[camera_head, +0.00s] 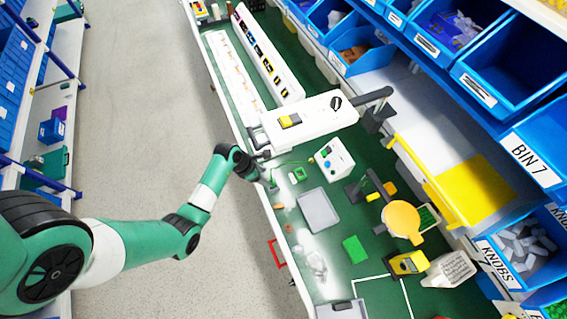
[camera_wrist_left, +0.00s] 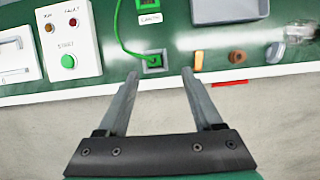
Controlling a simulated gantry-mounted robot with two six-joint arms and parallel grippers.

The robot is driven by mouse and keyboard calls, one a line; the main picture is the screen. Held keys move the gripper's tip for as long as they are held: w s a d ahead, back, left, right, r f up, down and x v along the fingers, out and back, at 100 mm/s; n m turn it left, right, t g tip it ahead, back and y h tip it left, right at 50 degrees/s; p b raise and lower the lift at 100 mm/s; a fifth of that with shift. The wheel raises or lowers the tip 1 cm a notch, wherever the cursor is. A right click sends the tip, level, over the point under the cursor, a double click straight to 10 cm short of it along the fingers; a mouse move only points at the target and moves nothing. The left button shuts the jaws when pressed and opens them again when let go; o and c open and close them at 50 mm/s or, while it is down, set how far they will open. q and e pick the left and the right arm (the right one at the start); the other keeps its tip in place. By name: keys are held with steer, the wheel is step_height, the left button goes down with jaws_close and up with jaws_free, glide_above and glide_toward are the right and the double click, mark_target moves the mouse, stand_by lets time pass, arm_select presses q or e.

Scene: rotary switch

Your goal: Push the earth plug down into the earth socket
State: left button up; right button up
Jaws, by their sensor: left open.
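My left gripper (camera_head: 268,184) is at the near edge of the green bench in the head view. In the left wrist view its two fingers (camera_wrist_left: 160,74) are spread apart with nothing between them. Just beyond the fingertips is a small green socket piece (camera_wrist_left: 153,61) with a dark centre. A green cable (camera_wrist_left: 127,42) curves from it to a green part above a white label (camera_wrist_left: 150,18). I cannot tell whether a plug sits in the socket. In the head view a small green frame (camera_head: 300,173) shows near the gripper. My right gripper is not in view.
A white control box (camera_head: 334,158) with a green button stands beside the socket area. A grey tray (camera_head: 319,211) lies on the bench. Small knobs (camera_wrist_left: 237,57) and an orange-brown piece (camera_wrist_left: 199,61) lie right of the fingers. Blue bins (camera_head: 490,85) line the back.

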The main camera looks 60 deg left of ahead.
mark_target(271, 180)
arm_select(q)
steer(key=b+x, duration=0.2)
steer(key=x, duration=0.1)
steer(key=b+x, duration=0.1)
steer(key=shift+a+f, duration=0.3)
steer(key=shift+f, duration=0.15)
steer(key=shift+w+f, duration=0.15)
steer(key=b+x, duration=0.2)
steer(key=x, duration=0.1)
steer(key=b+x, duration=0.1)
steer(key=x, duration=0.1)
steer(key=shift+a+f, duration=0.2)
steer(key=shift+a, duration=0.15)
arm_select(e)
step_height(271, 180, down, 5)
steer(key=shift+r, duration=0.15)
arm_select(q)
jaws_close()
